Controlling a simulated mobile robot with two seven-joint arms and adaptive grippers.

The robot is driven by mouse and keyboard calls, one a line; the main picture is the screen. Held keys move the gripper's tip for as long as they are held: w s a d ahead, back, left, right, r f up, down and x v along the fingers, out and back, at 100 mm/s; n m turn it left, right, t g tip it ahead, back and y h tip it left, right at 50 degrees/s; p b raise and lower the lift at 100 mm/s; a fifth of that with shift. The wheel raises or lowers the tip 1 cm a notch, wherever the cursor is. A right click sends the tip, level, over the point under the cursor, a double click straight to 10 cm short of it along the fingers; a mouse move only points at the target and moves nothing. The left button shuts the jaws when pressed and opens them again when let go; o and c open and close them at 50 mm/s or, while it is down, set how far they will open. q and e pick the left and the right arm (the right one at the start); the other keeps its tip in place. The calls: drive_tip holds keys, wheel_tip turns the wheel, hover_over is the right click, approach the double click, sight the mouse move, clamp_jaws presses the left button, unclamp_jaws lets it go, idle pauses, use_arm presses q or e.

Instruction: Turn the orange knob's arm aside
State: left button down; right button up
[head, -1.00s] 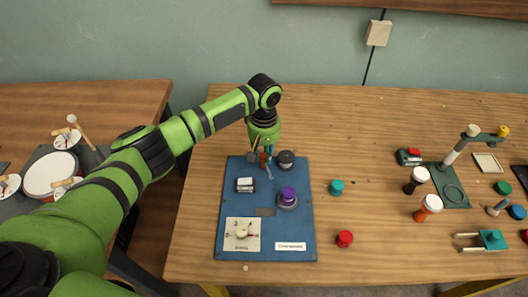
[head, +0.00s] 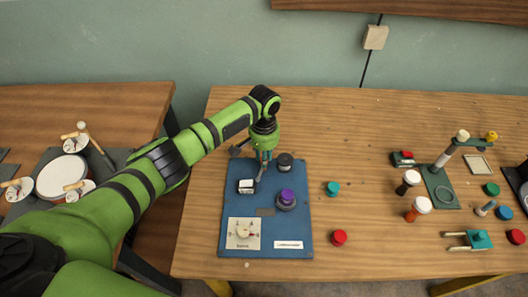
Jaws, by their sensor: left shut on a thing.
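A blue board (head: 234,207) lies on the wooden table. My left gripper (head: 262,168) reaches down at the board's upper part, between the white block and the black knob. It is shut on a small part there, the orange knob's arm as far as I can tell. A thin grey piece (head: 258,182) shows below the fingers, pointing down and to the left. The orange knob itself is hidden behind the gripper or too small to make out. My right gripper is out of view.
The board also carries a black knob (head: 285,161), a purple knob (head: 286,196), a white block (head: 246,186) and a dial plate (head: 243,233). Teal (head: 332,188) and red (head: 339,237) pieces stand right of it. Small drums stand further right. The table behind is clear.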

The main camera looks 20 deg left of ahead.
use_arm(q)
drive_tip(key=m+p, duration=0.1)
drive_tip(key=m, duration=0.2)
drive_tip(key=shift+r+m, duration=0.1)
drive_tip(key=shift+m, duration=2.5)
drive_tip(key=shift+p, duration=0.3)
drive_tip(key=c, duration=1)
unclamp_jaws()
drive_tip(key=shift+c, duration=0.2)
wheel_tip(320, 180, up, 12)
